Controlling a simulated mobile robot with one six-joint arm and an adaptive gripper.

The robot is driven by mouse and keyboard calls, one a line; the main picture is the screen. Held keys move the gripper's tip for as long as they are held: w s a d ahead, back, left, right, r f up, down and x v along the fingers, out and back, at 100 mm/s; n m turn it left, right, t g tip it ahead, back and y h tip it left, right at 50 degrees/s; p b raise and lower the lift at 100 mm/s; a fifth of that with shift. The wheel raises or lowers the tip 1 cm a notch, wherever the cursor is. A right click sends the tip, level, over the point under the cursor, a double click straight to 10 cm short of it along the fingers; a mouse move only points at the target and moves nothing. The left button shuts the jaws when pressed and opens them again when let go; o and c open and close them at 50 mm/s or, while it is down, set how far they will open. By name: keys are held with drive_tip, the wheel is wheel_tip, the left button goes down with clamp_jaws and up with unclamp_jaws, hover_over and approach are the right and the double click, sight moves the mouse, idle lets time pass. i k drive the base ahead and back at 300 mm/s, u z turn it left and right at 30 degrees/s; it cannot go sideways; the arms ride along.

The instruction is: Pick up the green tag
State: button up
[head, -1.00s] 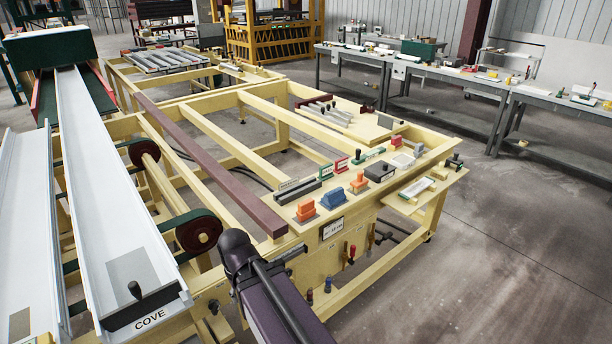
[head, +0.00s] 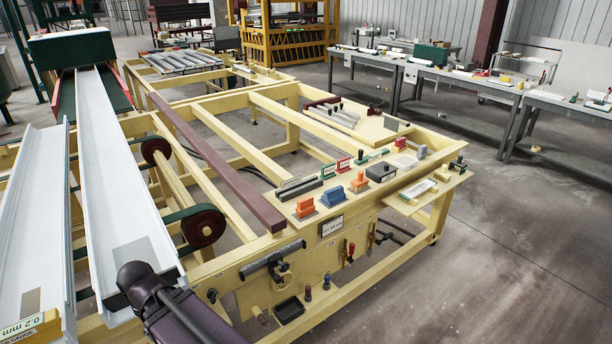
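A small upright green tag (head: 328,171) stands on the cream work ledge (head: 408,207) at the near right end of the long yellow frame. It is beside a red tag (head: 343,164), behind the orange and blue blocks. My dark arm shows at the bottom left, in front of the trough ends and well apart from the green tag. My gripper is not visible in the head view.
Orange blocks (head: 305,208), a blue block (head: 334,196) and a black-handled block (head: 381,172) crowd the ledge. A dark red bar (head: 217,160) runs along the frame. White troughs (head: 121,185) lie left. Open floor (head: 520,235) lies right.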

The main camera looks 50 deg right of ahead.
sight(328, 170)
drive_tip(key=u, duration=1.2)
drive_tip(key=k, duration=1.25)
drive_tip(key=u, duration=0.85)
drive_tip(key=k, duration=0.25)
drive_tip(key=z, duration=2.65)
